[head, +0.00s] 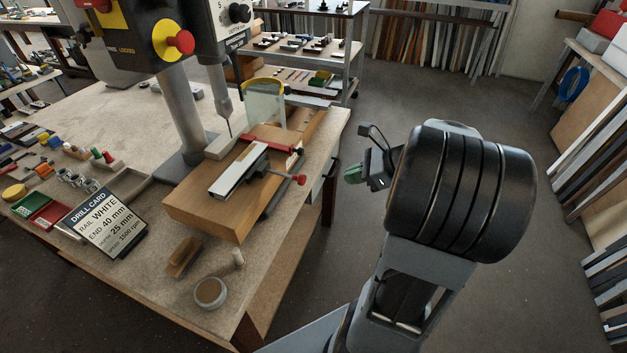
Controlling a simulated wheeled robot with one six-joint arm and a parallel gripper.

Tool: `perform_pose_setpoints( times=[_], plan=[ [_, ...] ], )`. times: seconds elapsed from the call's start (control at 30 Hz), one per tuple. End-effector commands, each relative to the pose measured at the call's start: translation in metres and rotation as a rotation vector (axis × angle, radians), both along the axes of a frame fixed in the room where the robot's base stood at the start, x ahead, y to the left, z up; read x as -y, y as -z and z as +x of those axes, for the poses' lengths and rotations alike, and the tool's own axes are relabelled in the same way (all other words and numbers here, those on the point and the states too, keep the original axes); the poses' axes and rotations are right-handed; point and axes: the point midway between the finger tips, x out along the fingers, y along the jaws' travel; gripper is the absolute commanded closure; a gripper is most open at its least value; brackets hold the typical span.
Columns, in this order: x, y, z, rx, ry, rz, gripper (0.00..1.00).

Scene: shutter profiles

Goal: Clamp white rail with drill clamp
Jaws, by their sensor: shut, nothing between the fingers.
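The white rail (238,171) lies on a wooden block (205,209) on the drill table, with a dark strip along its side. The drill clamp (299,180) shows as a red knob on a dark rod beside the rail's right side. A red bar (268,143) crosses behind the rail; I cannot tell whether it belongs to the clamp or whether the clamp presses on the rail. My gripper (352,174), with green fingertips, is shut and empty. It is right of the red knob, apart from it, beyond the table edge. My arm partly hides it.
The drill press bit (230,127) hangs behind the rail, near a clear guard (265,104). A drill card (103,222) reads rail white, end 40 mm. A brush (183,258) and a round tin (210,292) lie in front. Floor right of the table is clear.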

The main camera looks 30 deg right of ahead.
Motion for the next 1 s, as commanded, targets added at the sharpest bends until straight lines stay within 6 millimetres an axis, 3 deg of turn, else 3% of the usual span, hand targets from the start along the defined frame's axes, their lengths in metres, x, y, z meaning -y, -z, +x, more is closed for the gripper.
perform_pose_setpoints(
  times=[0.1,0.23,0.73,1.0],
  plan=[
    [0.017,0.003,0.002,-0.005,0.095,0.089,1.0],
    [0.016,0.009,0.01,-0.007,0.126,0.121,1.0],
    [-0.038,0.056,0.064,-0.01,0.123,0.119,1.0],
    [-0.058,0.055,0.086,-0.007,0.124,0.117,1.0]
  ],
)
